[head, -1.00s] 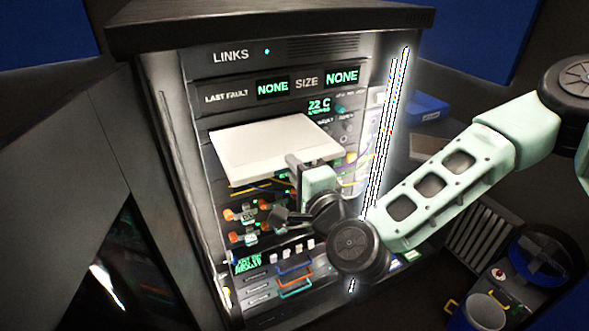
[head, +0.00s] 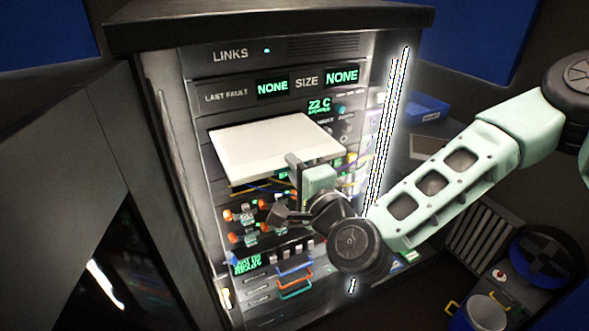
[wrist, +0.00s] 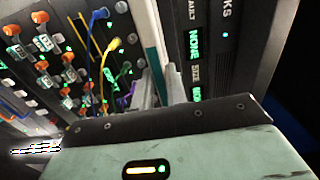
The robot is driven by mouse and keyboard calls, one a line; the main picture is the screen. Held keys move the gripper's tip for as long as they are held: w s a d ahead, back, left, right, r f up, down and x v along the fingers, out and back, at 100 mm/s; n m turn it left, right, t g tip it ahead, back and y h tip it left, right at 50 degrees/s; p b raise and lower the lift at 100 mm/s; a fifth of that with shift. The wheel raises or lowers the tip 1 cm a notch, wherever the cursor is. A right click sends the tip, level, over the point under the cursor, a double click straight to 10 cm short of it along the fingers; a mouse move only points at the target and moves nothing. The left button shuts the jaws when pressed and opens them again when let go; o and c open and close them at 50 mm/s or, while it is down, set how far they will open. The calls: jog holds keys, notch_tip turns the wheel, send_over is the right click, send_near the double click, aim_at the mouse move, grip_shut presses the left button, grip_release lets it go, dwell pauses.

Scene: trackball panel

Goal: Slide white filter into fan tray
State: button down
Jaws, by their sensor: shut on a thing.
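The white filter (head: 268,146) is a flat pale slab held roughly level in front of the rack's middle rows. In the head view my gripper (head: 301,166) is shut on its near right edge. In the wrist view the fingers (wrist: 160,88) close on a narrow pale edge of the filter (wrist: 149,32). The slab hides the part of the rack behind it, so I cannot make out the fan tray's opening or whether the filter's far edge has entered it.
Yellow and blue cables (wrist: 107,52) and orange-tipped connectors (head: 240,214) sit below the filter. The display showing 22 C (head: 319,106) is just above its right end. A bright lit strip (head: 388,130) runs down the rack's right side. Colored handles (head: 295,277) are lower down.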

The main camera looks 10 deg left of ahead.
aim_at(263, 127)
jog(key=shift+b+x, duration=2.15)
jog(key=shift+x, duration=6.4)
jog(key=c, duration=1.3)
grip_release()
jog(key=shift+c, duration=0.2)
jog(key=shift+s, duration=0.1)
